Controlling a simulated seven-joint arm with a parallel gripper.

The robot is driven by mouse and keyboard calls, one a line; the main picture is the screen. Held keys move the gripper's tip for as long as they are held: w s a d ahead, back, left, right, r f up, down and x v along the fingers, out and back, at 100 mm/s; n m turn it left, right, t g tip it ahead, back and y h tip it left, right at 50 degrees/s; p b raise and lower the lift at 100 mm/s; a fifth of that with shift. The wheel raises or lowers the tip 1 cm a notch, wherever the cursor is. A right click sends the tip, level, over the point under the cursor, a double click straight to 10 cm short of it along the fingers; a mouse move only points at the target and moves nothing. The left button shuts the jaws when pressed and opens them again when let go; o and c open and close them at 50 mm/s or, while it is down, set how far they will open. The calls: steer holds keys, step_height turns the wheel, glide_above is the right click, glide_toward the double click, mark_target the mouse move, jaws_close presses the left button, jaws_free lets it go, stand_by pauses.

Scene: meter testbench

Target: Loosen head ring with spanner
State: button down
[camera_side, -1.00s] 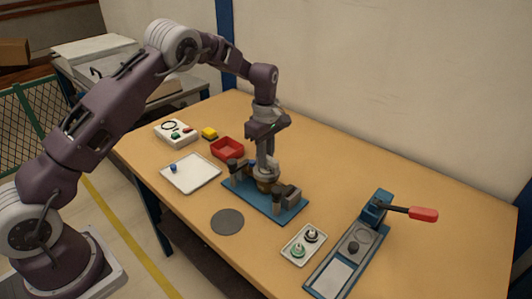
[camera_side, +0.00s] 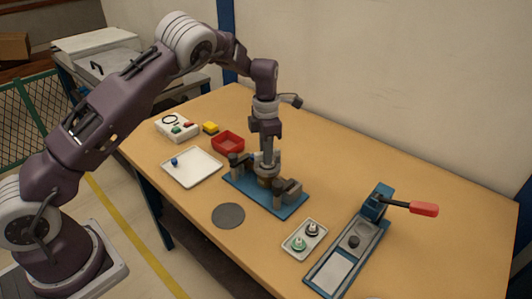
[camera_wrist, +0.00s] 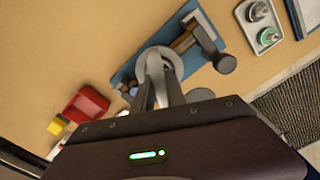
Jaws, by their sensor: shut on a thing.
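My gripper (camera_side: 267,157) points straight down over the blue fixture (camera_side: 290,211) and is shut on a grey tool, apparently the spanner (camera_wrist: 172,54). In the wrist view the fingers of my gripper (camera_wrist: 158,72) come together over this pale round part. The spanner sits on top of the brass-coloured meter body (camera_side: 265,182), which stands upright between the dark clamps (camera_side: 287,191) of the fixture. The head ring cannot be made out; the spanner and fingers cover it.
A white tray (camera_side: 205,166) with a blue knob and a red bin (camera_side: 228,142) lie left of the fixture. A small tray (camera_side: 316,246) with two fittings and a lever press (camera_side: 350,250) stand right. A dark round mat (camera_side: 228,215) lies in front.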

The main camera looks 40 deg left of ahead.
steer(key=shift+r, duration=0.7)
stand_by(1.0)
steer(key=shift+r, duration=1.95)
